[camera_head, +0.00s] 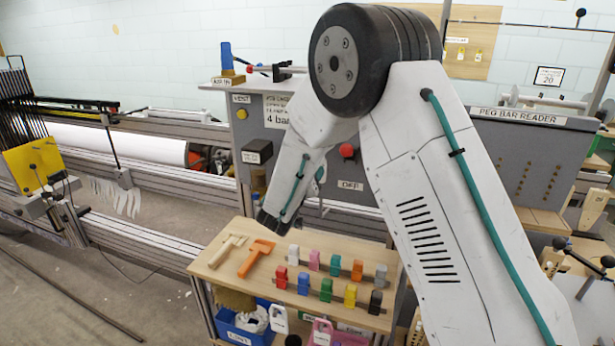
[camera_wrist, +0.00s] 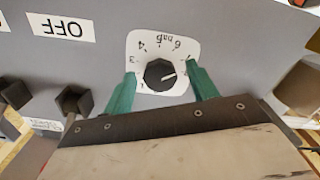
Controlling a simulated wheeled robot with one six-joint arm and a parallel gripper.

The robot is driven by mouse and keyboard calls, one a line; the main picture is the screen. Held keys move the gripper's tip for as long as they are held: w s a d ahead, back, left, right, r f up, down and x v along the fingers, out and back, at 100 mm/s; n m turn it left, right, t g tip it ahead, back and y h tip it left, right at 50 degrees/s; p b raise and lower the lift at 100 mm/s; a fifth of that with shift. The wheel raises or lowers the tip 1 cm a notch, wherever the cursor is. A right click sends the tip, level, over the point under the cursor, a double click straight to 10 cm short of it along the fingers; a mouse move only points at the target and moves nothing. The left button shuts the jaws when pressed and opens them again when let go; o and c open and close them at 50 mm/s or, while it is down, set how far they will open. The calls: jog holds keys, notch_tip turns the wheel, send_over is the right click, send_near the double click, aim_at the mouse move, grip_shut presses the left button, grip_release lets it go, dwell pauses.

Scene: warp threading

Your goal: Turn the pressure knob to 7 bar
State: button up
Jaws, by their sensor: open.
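The pressure knob (camera_wrist: 158,76) is a dark, many-sided knob on a white dial plate (camera_wrist: 145,45) in the wrist view, where the lettering appears upside down. A white pointer line on it points right and slightly up, toward my right finger. Several numbers and "bar" are printed around it; the marks near the pointer are too small to read or partly hidden. My gripper (camera_wrist: 162,71) is open, its two green fingers on either side of the knob with gaps between. In the head view my arm hides the knob.
The grey panel (camera_head: 275,140) carries a card reading "4 bar" and a red knob (camera_head: 347,151). In the wrist view, other dark knobs (camera_wrist: 75,100) and an "OFF" label (camera_wrist: 61,27) lie to the left. A wooden shelf (camera_head: 225,268) with colored blocks stands below.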

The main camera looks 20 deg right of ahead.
jog(key=v, duration=0.7)
jog(key=shift+s+a, duration=0.25)
jog(key=shift+s, duration=0.05)
